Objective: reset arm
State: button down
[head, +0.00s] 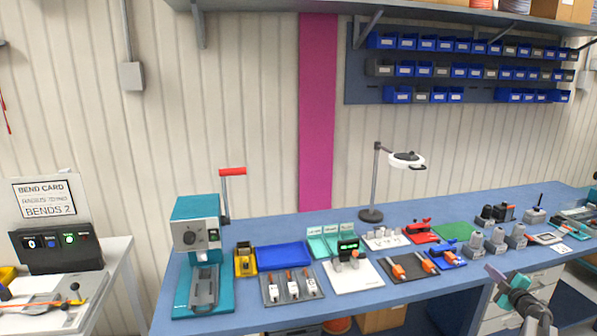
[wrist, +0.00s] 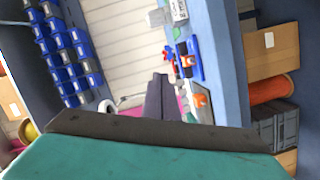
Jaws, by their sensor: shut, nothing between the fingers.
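My gripper (wrist: 160,78) shows in the wrist view as two dark fingers lying side by side, shut, with nothing between them. Part of my arm also shows at the lower right of the head view, where my gripper (head: 491,268) points up and left in front of the blue bench (head: 380,225). It is apart from the things on the bench. In the wrist view the scene is tilted and the teal wrist body fills the bottom.
A teal press with a red handle (head: 232,171) stands at the bench's left. Trays, tools and a lamp (head: 405,159) stand along the bench. Blue bins (head: 425,43) hang on the wall under a shelf. Cardboard boxes (wrist: 270,50) and an orange reel (wrist: 268,88) show at right in the wrist view.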

jog(key=s+a+f+m+g+h+b, duration=0.1)
jog(key=a+f+m+g+h+b, duration=0.2)
jog(key=a+f, duration=0.6)
jog(key=s+a+f+m+g+h+b, duration=0.15)
jog(key=a+f+m, duration=0.4)
jog(key=f, duration=0.65)
jog(key=s+a+f+m+g+b, duration=0.1)
jog(key=s+a+f+g+b, duration=0.15)
jog(key=s+a+f, duration=0.55)
jog(key=s+a+f+m+g+b, duration=0.1)
jog(key=s+a+f+m+g, duration=0.15)
jog(key=a+f, duration=0.55)
jog(key=s+a+f+g+y+b, duration=0.1)
jog(key=s+a+f+g, duration=0.3)
jog(key=s+a+f, duration=0.45)
jog(key=s+a+f+g+y+b, duration=0.25)
jog(key=s+a+f, duration=0.3)
jog(key=s, duration=0.65)
jog(key=s+a+g+b, duration=0.1)
jog(key=s+a+g, duration=0.2)
jog(key=s+a, duration=0.3)
jog(key=s+a+g+y, duration=0.1)
jog(key=s+a+g, duration=0.2)
jog(key=s+a, duration=0.4)
jog(key=s+f, duration=0.1)
jog(key=s, duration=0.7)
jog(key=shift+a+g+y+b, duration=0.15)
jog(key=shift+g+y+b, duration=0.15)
jog(key=shift+g+b, duration=0.1)
jog(key=shift+m, duration=0.3)
